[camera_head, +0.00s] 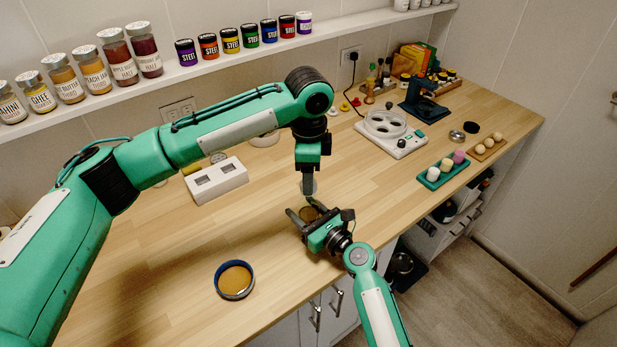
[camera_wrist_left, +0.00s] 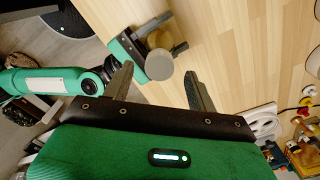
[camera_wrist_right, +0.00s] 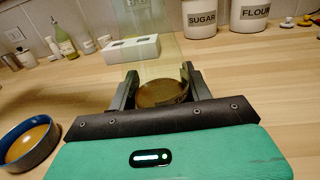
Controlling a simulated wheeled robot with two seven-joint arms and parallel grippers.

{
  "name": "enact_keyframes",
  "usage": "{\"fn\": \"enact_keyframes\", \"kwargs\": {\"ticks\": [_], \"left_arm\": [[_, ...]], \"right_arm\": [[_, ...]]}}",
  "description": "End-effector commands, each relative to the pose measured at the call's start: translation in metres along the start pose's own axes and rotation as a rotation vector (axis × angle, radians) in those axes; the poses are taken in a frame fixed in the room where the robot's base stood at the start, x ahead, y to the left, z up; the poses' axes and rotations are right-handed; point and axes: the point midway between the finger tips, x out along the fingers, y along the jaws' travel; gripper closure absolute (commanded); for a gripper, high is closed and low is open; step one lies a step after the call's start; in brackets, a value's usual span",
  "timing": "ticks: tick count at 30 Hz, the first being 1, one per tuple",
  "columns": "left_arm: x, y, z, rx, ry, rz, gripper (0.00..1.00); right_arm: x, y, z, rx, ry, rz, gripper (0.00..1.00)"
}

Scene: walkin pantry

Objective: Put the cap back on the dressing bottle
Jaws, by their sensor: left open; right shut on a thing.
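My right gripper (camera_head: 305,215) is shut on a clear bottle with brown dressing low inside. In the right wrist view the brown dressing in the bottle (camera_wrist_right: 163,93) sits between the fingers (camera_wrist_right: 158,78), and its clear upper part rises above them. My left gripper (camera_head: 308,188) points down just above the bottle, open. In the left wrist view a round grey disc (camera_wrist_left: 158,65) shows between the open fingers (camera_wrist_left: 158,72), at the bottle; I cannot tell whether it is the cap or the bottle's top. No cap can be made out for certain.
A blue-rimmed bowl of brown stuff (camera_head: 235,281) stands at front left. A white double-socket box (camera_head: 216,181) stands behind the left arm. A white appliance (camera_head: 390,133) and a green tray (camera_head: 444,171) stand to the right. The counter's front edge runs below the right gripper.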

Motion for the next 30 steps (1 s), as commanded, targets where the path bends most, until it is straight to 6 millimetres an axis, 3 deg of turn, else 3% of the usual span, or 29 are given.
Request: {"fn": "enact_keyframes", "kwargs": {"ticks": [6, 12, 18, 26, 27, 30], "left_arm": [[-0.049, 0.000, -0.001, 0.002, 0.002, -0.002, 0.42], [-0.084, 0.000, 0.000, 0.001, 0.001, -0.001, 0.42], [-0.098, 0.000, 0.000, 0.001, 0.000, 0.001, 0.42], [-0.099, 0.000, 0.000, 0.001, 0.000, 0.001, 0.42], [-0.099, 0.000, 0.000, 0.001, 0.000, 0.001, 0.42], [-0.099, 0.000, 0.000, 0.001, 0.000, 0.001, 0.42]], "right_arm": [[0.000, 0.000, 0.000, 0.000, 0.000, 0.000, 1.00], [0.000, 0.000, 0.000, 0.000, 0.000, 0.000, 1.00], [0.000, 0.000, 0.000, 0.000, 0.000, 0.000, 1.00], [0.000, 0.000, 0.000, 0.000, 0.000, 0.000, 1.00], [0.000, 0.000, 0.000, 0.000, 0.000, 0.000, 0.46], [0.000, 0.000, 0.000, 0.000, 0.000, 0.000, 0.27]]}}
